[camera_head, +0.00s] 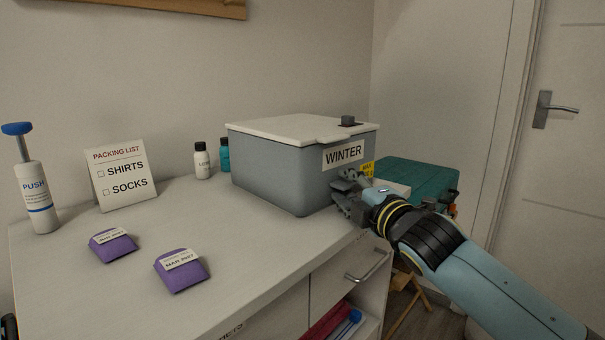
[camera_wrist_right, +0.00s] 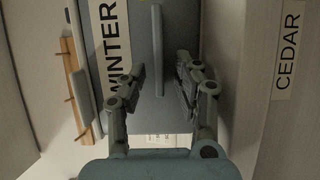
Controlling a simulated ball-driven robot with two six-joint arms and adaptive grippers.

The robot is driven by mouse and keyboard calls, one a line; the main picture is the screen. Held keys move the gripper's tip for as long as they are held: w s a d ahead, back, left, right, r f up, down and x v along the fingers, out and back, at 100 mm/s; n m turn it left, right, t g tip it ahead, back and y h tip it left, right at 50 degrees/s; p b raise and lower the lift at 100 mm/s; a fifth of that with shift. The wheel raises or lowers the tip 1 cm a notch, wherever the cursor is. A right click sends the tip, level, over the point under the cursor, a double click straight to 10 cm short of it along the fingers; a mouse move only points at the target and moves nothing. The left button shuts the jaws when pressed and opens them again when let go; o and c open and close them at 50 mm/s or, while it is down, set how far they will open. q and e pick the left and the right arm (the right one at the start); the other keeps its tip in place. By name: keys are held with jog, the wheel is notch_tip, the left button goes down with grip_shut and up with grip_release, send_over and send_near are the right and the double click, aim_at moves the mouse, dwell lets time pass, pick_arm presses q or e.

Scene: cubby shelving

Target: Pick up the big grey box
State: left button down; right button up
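The big grey box (camera_head: 268,178) stands on the white dresser top, with a pale lid (camera_head: 300,128) and a "WINTER" label (camera_head: 343,154) on its front. My right gripper (camera_head: 352,195) is at the box's front right side, low by its wall. In the right wrist view the gripper (camera_wrist_right: 158,85) is open, its two fingers apart, with the box's grey face (camera_wrist_right: 145,30) and a thin grey bar (camera_wrist_right: 157,50) on it between them. I cannot tell whether the fingers touch the box. My left gripper is not in view.
A white push bottle (camera_head: 39,198), a packing list sign (camera_head: 122,174), two purple pouches (camera_head: 113,245) and two small bottles (camera_head: 202,160) are on the dresser. A teal case (camera_head: 425,180) is beyond the box at right. A drawer handle (camera_head: 368,266) juts out below.

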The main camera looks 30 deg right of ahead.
grip_shut()
jog(key=shift+r, duration=0.1)
